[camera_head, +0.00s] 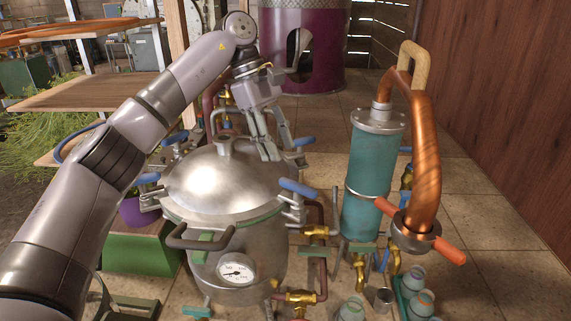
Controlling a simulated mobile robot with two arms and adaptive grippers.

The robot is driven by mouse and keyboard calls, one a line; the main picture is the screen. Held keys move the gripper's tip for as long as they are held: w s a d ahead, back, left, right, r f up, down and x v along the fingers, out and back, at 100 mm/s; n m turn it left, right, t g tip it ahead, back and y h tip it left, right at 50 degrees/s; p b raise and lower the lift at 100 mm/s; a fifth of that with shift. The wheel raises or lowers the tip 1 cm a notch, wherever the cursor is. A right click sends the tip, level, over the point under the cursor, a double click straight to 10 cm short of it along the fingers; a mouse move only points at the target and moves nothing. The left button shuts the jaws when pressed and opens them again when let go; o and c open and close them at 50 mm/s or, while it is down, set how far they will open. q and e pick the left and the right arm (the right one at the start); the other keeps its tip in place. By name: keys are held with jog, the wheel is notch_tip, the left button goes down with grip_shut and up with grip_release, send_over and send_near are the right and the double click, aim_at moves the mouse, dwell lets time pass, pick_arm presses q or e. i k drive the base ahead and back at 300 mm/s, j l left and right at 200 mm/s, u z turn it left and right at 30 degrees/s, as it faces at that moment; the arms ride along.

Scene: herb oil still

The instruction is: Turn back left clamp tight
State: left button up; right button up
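The still pot (225,215) has a domed steel lid (222,182) with blue-handled clamps around its rim. The clamp at the back left in the picture (178,138) has its blue handle tilted outward. Another clamp (148,178) sits at the front left, one (298,188) at the front right, and one (304,141) at the back right. My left gripper (281,157) points down over the back right part of the lid, close to the back right clamp. Its two fingers look apart, with nothing seen between them; contact with the clamp cannot be told. My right gripper is out of view.
A teal condenser (367,172) with a thick copper pipe (426,150) and orange handle (450,254) stands right of the pot. Glass jars (414,280) stand at lower right. Wooden shelves (90,88) and herbs (40,150) are at left. Tiled floor (490,210) is clear at right.

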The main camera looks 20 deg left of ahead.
aim_at(175, 139)
jog(key=u, duration=1.3)
